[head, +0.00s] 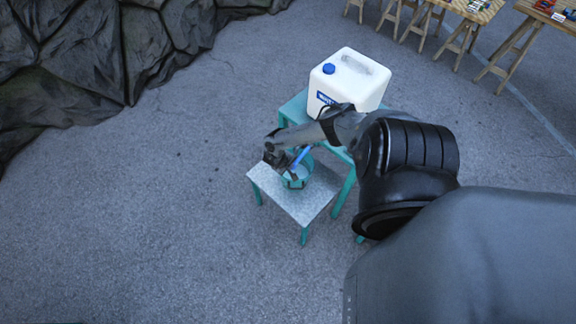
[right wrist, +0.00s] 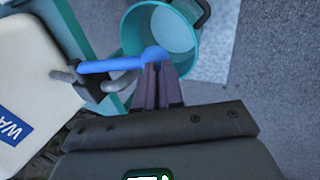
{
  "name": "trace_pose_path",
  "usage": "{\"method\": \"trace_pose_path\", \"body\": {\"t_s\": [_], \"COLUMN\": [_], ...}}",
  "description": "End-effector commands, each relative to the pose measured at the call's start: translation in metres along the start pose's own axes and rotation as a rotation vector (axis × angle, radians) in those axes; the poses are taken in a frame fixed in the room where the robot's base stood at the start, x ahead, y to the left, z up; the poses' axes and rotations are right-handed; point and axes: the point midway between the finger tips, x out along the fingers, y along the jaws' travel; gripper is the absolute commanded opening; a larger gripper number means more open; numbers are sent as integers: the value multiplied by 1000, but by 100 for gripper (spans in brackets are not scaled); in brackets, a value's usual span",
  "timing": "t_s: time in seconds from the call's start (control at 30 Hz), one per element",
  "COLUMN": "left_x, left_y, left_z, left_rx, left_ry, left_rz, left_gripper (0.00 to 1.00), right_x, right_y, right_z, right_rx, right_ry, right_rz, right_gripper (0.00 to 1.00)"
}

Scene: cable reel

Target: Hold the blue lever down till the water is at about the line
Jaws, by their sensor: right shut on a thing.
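The blue lever (head: 302,155) belongs to the tap of a white water container (head: 350,85). In the right wrist view the lever (right wrist: 108,66) runs across from the grey tap (right wrist: 118,84), its rounded end at my fingertips. My right gripper (right wrist: 158,72) is shut on that end. In the head view the same gripper (head: 277,155) is small and dark beside the lever. A teal bucket (head: 304,176) stands below. Its inside (right wrist: 165,32) shows pale teal in the wrist view; I cannot make out the water level or the line. My left gripper is not in view.
The container stands on a higher teal stand (head: 293,107), the bucket on a lower grey-topped table (head: 312,205). Wooden trestle tables (head: 470,10) stand at the top right, dark rocks (head: 90,50) at the top left. The paved ground on the left is clear.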

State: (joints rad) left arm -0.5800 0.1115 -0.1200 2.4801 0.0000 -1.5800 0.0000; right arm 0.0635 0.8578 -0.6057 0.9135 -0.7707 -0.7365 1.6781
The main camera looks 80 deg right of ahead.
Motion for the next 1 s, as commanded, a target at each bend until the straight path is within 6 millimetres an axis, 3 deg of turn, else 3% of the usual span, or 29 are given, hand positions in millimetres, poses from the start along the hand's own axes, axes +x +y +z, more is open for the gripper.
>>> {"method": "trace_pose_path", "body": {"t_s": [0.03, 0.13, 0.37, 0.6, 1.0], "left_x": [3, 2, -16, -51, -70], "left_y": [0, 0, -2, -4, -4], "left_z": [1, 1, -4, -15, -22], "left_rx": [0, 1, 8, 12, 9], "left_ry": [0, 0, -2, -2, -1], "left_rz": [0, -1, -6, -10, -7], "left_gripper": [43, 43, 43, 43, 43], "right_x": [8, 7, -10, -44, -116], "right_y": [2, 3, 5, 8, 9], "right_z": [5, 5, 4, 0, -1], "right_rx": [5, 5, 4, 1, -1], "right_ry": [-3, -3, -4, -2, 2], "right_rz": [7, 7, 5, -1, -2], "right_gripper": [0, 0, 0, 0, 0]}}
